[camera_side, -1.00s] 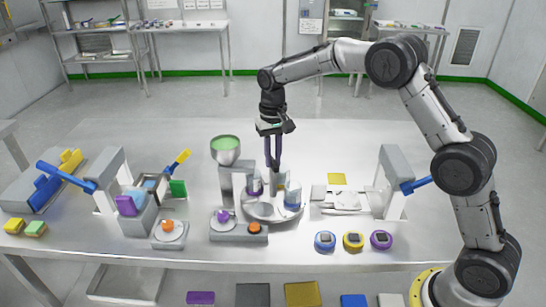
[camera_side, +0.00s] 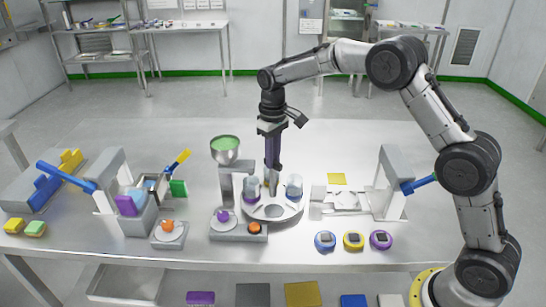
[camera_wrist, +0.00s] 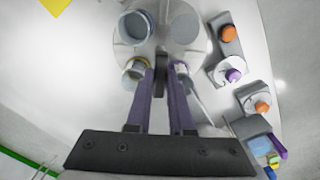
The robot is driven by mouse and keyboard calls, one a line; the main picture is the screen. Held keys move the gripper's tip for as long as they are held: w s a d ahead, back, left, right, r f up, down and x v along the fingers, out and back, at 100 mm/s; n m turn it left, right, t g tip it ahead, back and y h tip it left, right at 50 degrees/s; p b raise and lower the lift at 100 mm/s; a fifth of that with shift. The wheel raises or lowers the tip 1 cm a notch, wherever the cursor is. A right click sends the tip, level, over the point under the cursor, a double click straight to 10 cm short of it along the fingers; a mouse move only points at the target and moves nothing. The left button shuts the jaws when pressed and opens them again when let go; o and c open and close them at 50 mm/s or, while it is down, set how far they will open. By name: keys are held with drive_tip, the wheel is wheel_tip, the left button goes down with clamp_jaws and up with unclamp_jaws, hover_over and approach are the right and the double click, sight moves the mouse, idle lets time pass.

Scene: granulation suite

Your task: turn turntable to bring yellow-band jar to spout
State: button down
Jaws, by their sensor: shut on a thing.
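The round grey turntable (camera_side: 272,212) stands mid-bench and carries jars. A blue-band jar (camera_side: 294,187) is at its right and a purple-band jar (camera_side: 250,190) at its left, near the spout stand. The yellow-band jar (camera_wrist: 135,72) shows in the wrist view just left of my fingertips; in the side view it is mostly hidden by my gripper. The spout is under a steel hopper (camera_side: 226,158) with green contents, left of the turntable. My gripper (camera_side: 271,184) points down, its fingers shut on a dark upright handle (camera_wrist: 161,68) at the turntable.
A grey unit with an orange button (camera_side: 254,228) and a purple knob stands front left of the turntable. A press with a blue lever (camera_side: 420,184) is at right. Several coloured round pieces (camera_side: 353,241) lie near the front edge.

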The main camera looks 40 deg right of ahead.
drive_tip(key=shift+r+n, duration=0.15)
drive_tip(key=shift+n, duration=8.35)
drive_tip(key=c, duration=0.8)
unclamp_jaws()
wheel_tip(320, 180, up, 14)
